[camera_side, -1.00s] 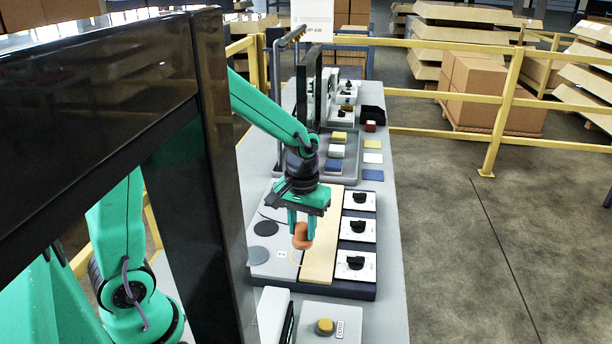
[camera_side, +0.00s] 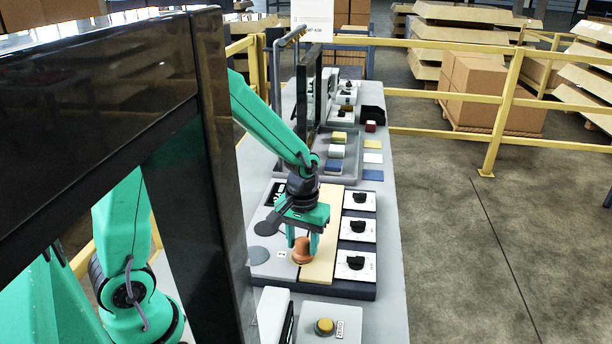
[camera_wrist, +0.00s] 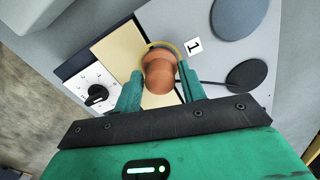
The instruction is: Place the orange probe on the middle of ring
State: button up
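The orange probe (camera_side: 302,251) stands upright on the light board beside the wooden strip. In the wrist view the probe (camera_wrist: 159,76) is between my fingers, with a narrow gap on each side. My gripper (camera_side: 303,241) is low over the board and open around the probe; its fingers also show in the wrist view (camera_wrist: 160,78). A thin yellowish ring (camera_wrist: 177,47) shows as an arc around the probe's far end, next to a white tag marked 1 (camera_wrist: 193,45). The probe hides much of the ring, so exact centring cannot be told.
Dark grey discs (camera_wrist: 247,75) lie flat on the board near the tag. A pale wooden strip (camera_side: 318,264) and white panels with black knobs (camera_side: 356,264) are on the right. A box with a yellow button (camera_side: 324,326) is in front. A dark screen (camera_side: 310,95) stands behind.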

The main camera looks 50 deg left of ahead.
aim_at(300, 242)
jog(key=shift+o, duration=0.6)
jog(key=shift+r, duration=0.1)
notch_tip(300, 242, up, 12)
dwell(0.4)
jog(key=shift+r, duration=0.1)
dwell(0.4)
jog(key=s+d+r+m+t, duration=0.1)
jog(key=s+r+m+t, duration=0.1)
jog(key=s, duration=0.4)
jog(key=s+d+r+m+t, duration=0.1)
jog(key=s+r+m+t, duration=0.2)
jog(key=s, duration=0.4)
jog(key=shift+s+d+r+m+t, duration=0.15)
jog(key=shift+s+r+m+t, duration=0.15)
jog(key=shift+r+m, duration=0.15)
